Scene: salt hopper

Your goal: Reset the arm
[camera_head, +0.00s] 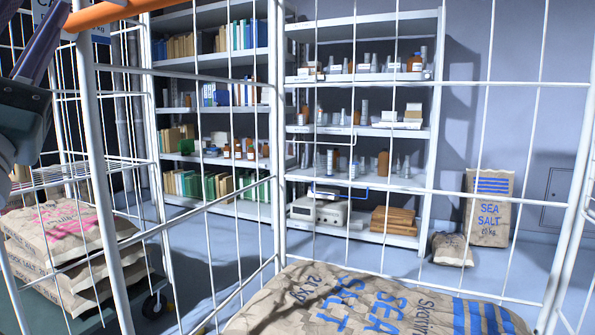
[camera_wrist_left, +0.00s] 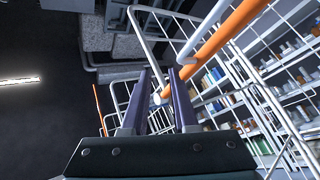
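My left gripper (camera_head: 42,42) is at the upper left of the head view, with its purple fingers pointing up beside the orange handle bar (camera_head: 108,13) of a white wire cage. In the left wrist view the two fingers (camera_wrist_left: 159,74) stand apart with a clear gap and nothing held between them. The orange bar (camera_wrist_left: 222,40) passes beyond and to the right of the fingertips there; whether a finger touches it I cannot tell. My right gripper is in neither view.
White cage wires (camera_head: 205,215) cross most of the head view. A sea salt sack (camera_head: 370,305) lies low in front. More sacks (camera_head: 65,230) are stacked on a cart at left. Shelving (camera_head: 435,130) and two sacks (camera_head: 488,205) stand behind, with open floor between.

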